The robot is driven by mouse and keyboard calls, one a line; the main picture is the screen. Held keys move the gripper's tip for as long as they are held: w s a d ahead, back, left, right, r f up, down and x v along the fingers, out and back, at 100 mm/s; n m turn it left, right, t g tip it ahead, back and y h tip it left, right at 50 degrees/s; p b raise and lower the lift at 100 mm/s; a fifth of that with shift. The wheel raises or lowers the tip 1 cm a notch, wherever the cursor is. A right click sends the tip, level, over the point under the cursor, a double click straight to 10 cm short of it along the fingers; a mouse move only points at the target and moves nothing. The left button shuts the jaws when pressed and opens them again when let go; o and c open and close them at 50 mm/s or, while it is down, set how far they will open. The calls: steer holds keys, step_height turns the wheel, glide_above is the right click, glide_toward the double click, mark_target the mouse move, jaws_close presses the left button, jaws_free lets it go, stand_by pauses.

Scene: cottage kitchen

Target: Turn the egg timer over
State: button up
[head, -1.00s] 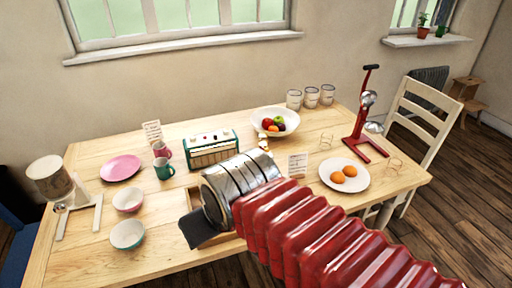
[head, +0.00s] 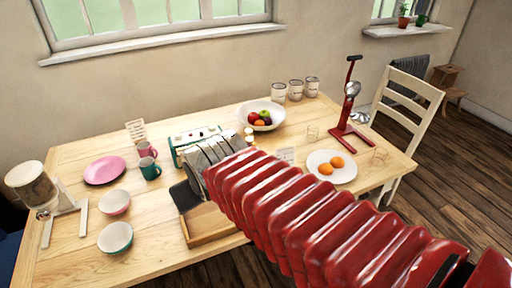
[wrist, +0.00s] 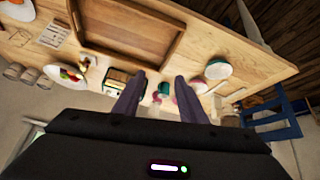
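A small pale, yellowish object (head: 249,134), which may be the egg timer, stands beside the fruit bowl. It is too small to make out for certain. In the wrist view a similar small shape (wrist: 87,62) shows next to the fruit bowl, left of my fingers. My gripper (wrist: 158,92) is open, its two dark fingers apart with nothing held between them. In the head view my red-sleeved arm hides most of the gripper; only a dark part (head: 186,196) shows above the wooden tray.
The wooden tray (head: 213,236) lies at the front of the table.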

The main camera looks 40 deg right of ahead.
steer(key=w+d+f+t+h, duration=0.1)
steer(key=w+d+f+h, duration=0.1)
steer(key=w+d, duration=0.65)
steer(key=m+t+h, duration=0.1)
steer(key=t+h, duration=0.1)
steer(key=t, duration=0.3)
glide_toward(255, 145)
steer(key=v, duration=0.6)
steer(key=shift+w, duration=0.1)
steer(key=shift+w+f, duration=0.1)
steer(key=x, duration=1.3)
steer(key=shift+w+d+f, duration=0.1)
steer(key=shift+w, duration=0.2)
steer(key=shift+c, duration=0.2)
jaws_close()
